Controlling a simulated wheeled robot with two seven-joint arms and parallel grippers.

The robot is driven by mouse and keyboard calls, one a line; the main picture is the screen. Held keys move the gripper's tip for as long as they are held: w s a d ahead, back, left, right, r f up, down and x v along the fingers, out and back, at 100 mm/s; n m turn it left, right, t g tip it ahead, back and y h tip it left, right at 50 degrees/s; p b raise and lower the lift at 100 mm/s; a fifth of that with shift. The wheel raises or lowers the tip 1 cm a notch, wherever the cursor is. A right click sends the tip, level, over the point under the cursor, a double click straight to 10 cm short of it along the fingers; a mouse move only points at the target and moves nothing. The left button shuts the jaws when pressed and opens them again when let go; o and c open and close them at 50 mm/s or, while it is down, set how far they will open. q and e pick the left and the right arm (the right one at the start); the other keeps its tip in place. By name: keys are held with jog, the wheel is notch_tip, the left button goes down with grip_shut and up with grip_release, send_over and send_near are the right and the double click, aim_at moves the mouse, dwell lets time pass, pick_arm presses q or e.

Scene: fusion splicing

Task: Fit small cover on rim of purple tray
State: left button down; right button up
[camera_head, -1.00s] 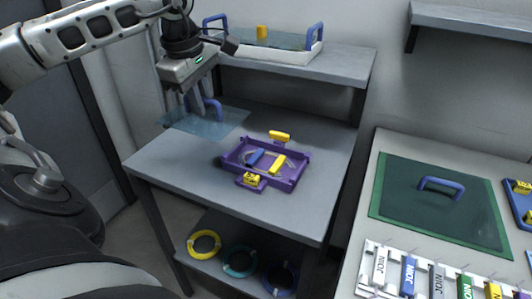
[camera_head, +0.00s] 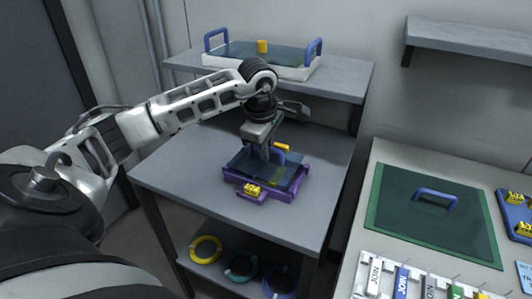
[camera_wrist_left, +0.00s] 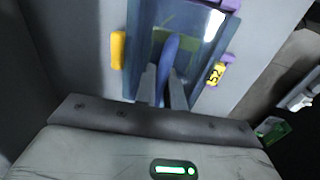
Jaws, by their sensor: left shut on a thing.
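The small cover (camera_head: 290,176) is a see-through dark blue sheet with a blue handle. My left gripper (camera_head: 268,153) is shut on that handle, also in the left wrist view (camera_wrist_left: 165,85). The cover lies level over the purple tray (camera_head: 284,197), roughly lined up with its outline. The tray's front and right rim show below it. I cannot tell whether the cover touches the rim or is slightly above it. Most of the tray's inside is hidden by the cover. The cover fills the upper middle of the left wrist view (camera_wrist_left: 207,30). My right gripper is out of view.
A yellow block (camera_head: 252,190) is at the tray's front, and another (camera_head: 281,147) is behind it. A shelf above holds a white tray (camera_head: 290,71) with a larger cover. A green-edged cover (camera_head: 425,215) lies on the right table. The grey tabletop around the purple tray is clear.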

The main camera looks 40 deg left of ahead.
aim_at(261, 166)
pick_arm(q)
jog(key=shift+f, duration=0.95)
jog(key=shift+f, duration=0.1)
jog(key=c, duration=1.5)
grip_release()
jog(key=shift+r, duration=0.2)
jog(key=v, duration=1.2)
